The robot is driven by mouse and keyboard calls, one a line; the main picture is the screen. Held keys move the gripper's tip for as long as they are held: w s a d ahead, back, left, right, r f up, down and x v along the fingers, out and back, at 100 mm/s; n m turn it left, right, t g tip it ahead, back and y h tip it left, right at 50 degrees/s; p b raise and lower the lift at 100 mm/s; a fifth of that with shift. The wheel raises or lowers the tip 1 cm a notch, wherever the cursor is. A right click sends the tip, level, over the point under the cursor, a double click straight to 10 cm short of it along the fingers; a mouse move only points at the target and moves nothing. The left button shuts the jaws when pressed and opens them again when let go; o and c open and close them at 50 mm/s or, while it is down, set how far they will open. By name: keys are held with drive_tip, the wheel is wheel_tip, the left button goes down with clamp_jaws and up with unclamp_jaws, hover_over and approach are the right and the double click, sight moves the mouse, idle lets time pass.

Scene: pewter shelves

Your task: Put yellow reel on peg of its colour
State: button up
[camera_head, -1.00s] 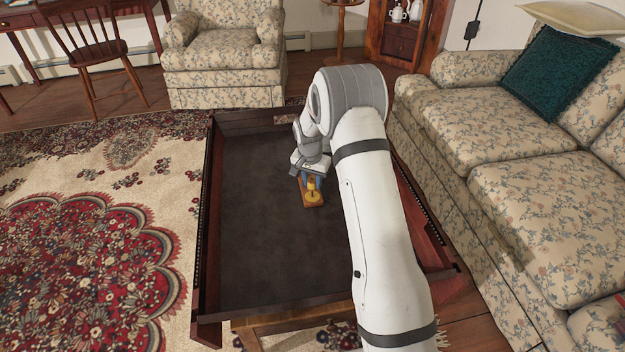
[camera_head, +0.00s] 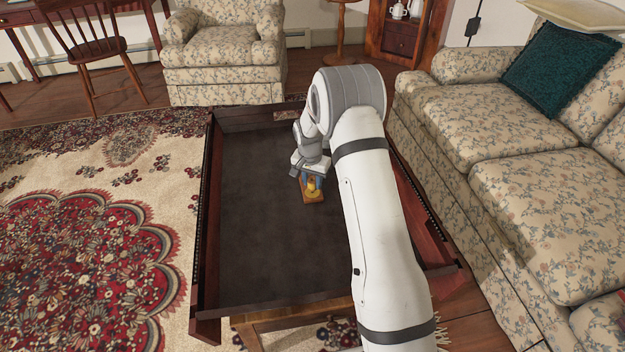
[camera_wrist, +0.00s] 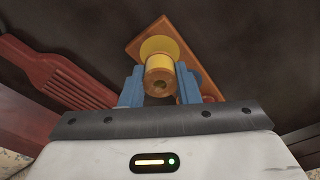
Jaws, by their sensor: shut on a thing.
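The yellow reel (camera_wrist: 160,64) is between the blue fingers of my gripper (camera_wrist: 159,84), which is shut on it. Its near end shows a round hole with a darker centre. In the head view the reel (camera_head: 314,188) is a small yellow shape at my gripper (camera_head: 311,183), low over a small orange-brown wooden board (camera_head: 313,198). The board also shows in the wrist view (camera_wrist: 133,46) behind the reel. A yellow round disc (camera_wrist: 157,45) lies just beyond the reel, over the board. The peg is hidden, and I cannot tell whether the reel is around it.
The board lies on a dark tray-like surface (camera_head: 255,240) with raised red-brown edges. The dark surface left of my arm is clear. A floral sofa (camera_head: 530,180) stands at the right.

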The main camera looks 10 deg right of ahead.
drive_tip(key=shift+f, duration=0.4)
drive_tip(key=o, duration=1)
drive_tip(key=r, duration=0.2)
drive_tip(key=r+p, duration=0.1)
drive_tip(key=r, duration=0.2)
drive_tip(key=r+p, duration=0.1)
drive_tip(key=r, duration=0.1)
drive_tip(key=shift+s+a+r, duration=0.3)
drive_tip(key=shift+s+r, duration=0.1)
